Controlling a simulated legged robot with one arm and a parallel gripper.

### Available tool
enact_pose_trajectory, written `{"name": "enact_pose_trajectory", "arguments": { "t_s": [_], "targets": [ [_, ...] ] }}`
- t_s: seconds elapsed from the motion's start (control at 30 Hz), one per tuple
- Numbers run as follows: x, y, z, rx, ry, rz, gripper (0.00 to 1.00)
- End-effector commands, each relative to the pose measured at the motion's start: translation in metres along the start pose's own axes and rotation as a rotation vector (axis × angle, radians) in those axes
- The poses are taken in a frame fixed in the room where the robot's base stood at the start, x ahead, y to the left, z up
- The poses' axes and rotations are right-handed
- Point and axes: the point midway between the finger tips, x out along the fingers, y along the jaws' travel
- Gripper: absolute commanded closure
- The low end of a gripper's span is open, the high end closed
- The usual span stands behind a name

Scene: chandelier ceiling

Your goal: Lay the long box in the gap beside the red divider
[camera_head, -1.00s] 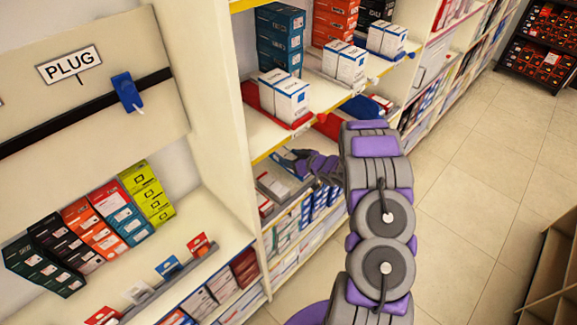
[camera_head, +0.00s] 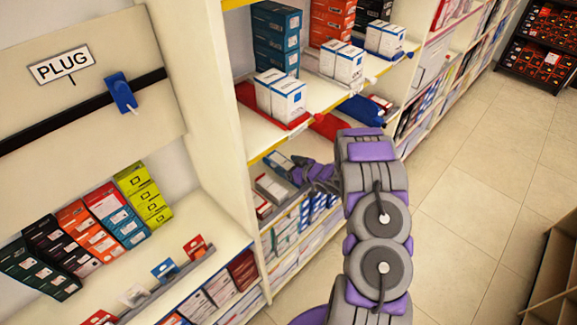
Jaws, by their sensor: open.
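My gripper (camera_head: 300,171) is open at the lower shelf of the white unit, reaching in from the right. A small blue and white box (camera_head: 278,160) lies just left of its fingertips; I cannot tell whether they touch. A grey-topped long box (camera_head: 272,188) lies in front of it on the same shelf. I cannot tell which of these is the task's long box. Red strips show on the shelf above, one under the white boxes (camera_head: 296,124) and one to their right (camera_head: 328,127). No red divider is clearly seen beside my gripper, and my arm hides part of the shelf.
White boxes (camera_head: 280,96) and teal boxes (camera_head: 277,40) stand on the upper shelf, whose yellow-edged front overhangs my gripper. A white upright panel (camera_head: 205,110) borders the bay at left. Colored boxes (camera_head: 102,215) stand on the left counter. The tiled floor (camera_head: 470,200) at right is clear.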

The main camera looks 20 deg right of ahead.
Motion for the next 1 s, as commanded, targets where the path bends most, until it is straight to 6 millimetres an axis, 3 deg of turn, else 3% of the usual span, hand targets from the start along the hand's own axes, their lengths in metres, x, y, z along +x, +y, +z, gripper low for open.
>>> {"name": "enact_pose_trajectory", "arguments": {
  "t_s": [0.27, 0.7, 1.0],
  "targets": [
    [0.0, -0.003, 0.0, 0.002, -0.006, -0.007, 0.17],
    [-0.084, 0.001, -0.003, 0.002, -0.003, -0.002, 0.17],
    [-0.118, -0.002, -0.002, 0.001, -0.004, -0.005, 0.17]
  ]
}}
